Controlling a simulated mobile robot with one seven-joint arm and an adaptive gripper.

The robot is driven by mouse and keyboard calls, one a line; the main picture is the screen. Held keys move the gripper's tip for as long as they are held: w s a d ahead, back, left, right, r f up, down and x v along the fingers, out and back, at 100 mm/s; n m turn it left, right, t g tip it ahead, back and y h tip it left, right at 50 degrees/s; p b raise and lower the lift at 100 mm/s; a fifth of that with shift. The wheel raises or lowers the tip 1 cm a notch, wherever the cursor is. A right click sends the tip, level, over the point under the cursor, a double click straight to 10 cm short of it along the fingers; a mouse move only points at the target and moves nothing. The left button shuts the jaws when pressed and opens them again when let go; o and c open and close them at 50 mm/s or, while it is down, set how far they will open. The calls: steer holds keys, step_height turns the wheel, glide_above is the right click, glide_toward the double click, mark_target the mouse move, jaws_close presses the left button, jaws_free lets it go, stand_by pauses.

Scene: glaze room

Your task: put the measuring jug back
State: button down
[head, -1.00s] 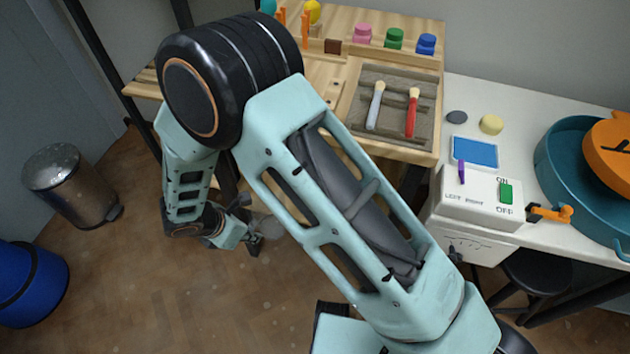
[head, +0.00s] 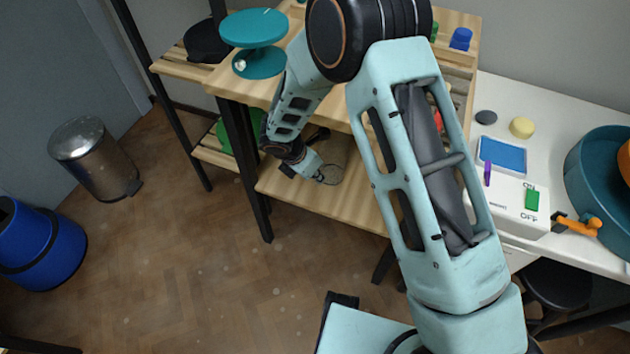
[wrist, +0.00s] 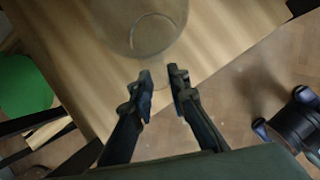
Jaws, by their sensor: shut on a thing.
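The measuring jug (wrist: 146,36) is clear and see-through, with its round rim at the top of the wrist view. It also shows faintly in the head view (head: 330,174). My gripper (wrist: 160,76) is shut on the jug's side nearest me, with a narrow clear part, likely its handle, between the fingertips. In the head view my gripper (head: 313,170) is at the lower shelf (head: 345,205) of the wooden bench, under its top. The jug appears over this shelf; I cannot tell whether it touches it.
A teal turntable (head: 253,28) stands on the bench top above, near my forearm. A green round thing (wrist: 22,80) is at the left in the wrist view. A metal bin (head: 95,158) and a blue bin (head: 40,245) stand left. The floor between is clear.

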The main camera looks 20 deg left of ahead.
mark_target(314, 181)
steer(key=shift+f+b, duration=0.6)
steer(key=shift+f, duration=1.15)
steer(key=shift+f, duration=0.15)
steer(key=c, duration=1.8)
jaws_free()
steer(key=shift+c, duration=0.2)
steer(key=p+v, duration=0.2)
steer(key=v, duration=0.5)
steer(key=shift+r, duration=0.4)
steer(key=shift+s, duration=0.1)
